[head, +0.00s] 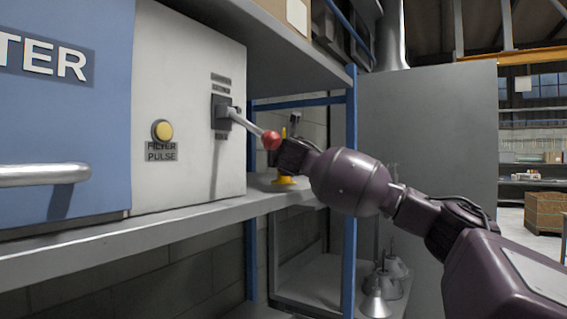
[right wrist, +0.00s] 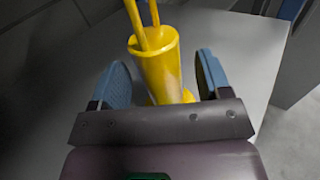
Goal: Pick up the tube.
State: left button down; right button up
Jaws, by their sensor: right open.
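The yellow tube (right wrist: 158,68) stands in the right wrist view with an open top, and two thin yellow rods rise from it. In the head view only its yellow foot (head: 284,181) and a small upper bit show on the shelf, behind my right gripper (head: 287,155). In the right wrist view my right gripper (right wrist: 162,80) is open, with one blue finger on each side of the tube and a visible gap at both. The tube's lower end is hidden by the gripper body. My left gripper is not in view.
A lever with a red ball (head: 271,140) sticks out from the white panel (head: 190,100), very close to my right gripper in the picture. A blue post (head: 350,200) stands by the shelf end. Grey hoods (head: 385,285) sit below. The shelf front (head: 120,235) is bare.

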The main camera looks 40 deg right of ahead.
jog(key=shift+d+r, duration=0.1)
jog(key=c, duration=1.2)
